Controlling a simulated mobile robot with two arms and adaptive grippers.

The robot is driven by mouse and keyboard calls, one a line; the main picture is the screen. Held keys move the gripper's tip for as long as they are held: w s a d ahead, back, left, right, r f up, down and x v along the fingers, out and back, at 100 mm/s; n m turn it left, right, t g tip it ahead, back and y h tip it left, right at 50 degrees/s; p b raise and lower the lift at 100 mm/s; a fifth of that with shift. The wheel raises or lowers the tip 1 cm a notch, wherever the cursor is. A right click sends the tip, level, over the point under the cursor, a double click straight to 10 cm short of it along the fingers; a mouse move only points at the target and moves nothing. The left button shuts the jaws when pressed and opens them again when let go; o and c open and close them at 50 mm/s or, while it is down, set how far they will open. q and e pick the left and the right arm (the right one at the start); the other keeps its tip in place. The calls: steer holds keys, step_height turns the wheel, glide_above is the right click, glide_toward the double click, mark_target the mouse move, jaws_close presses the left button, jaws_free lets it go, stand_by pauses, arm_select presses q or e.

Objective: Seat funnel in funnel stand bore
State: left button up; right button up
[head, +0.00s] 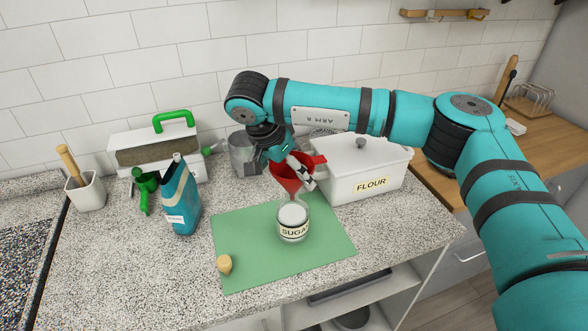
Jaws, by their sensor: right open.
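A red funnel (287,184) is upright, with its narrow end down at the mouth of a glass jar labelled SUGAR (292,222). Whether the spout is inside the jar or just above it, I cannot tell. My right gripper (302,172) reaches in from above and is open, its fingers at the funnel; part of the funnel is hidden behind them. I cannot make out a separate funnel stand or its bore. My left gripper is not in view.
The jar stands on a green mat (237,272) with a small tan object (224,264). A white FLOUR box (345,188) stands close on the right. A teal bag (181,205), a green tool (145,188) and a green-handled container (155,152) are left.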

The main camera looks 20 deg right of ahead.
steer(key=shift+a, duration=0.1)
steer(key=c, duration=0.9)
steer(key=shift+r, duration=0.1)
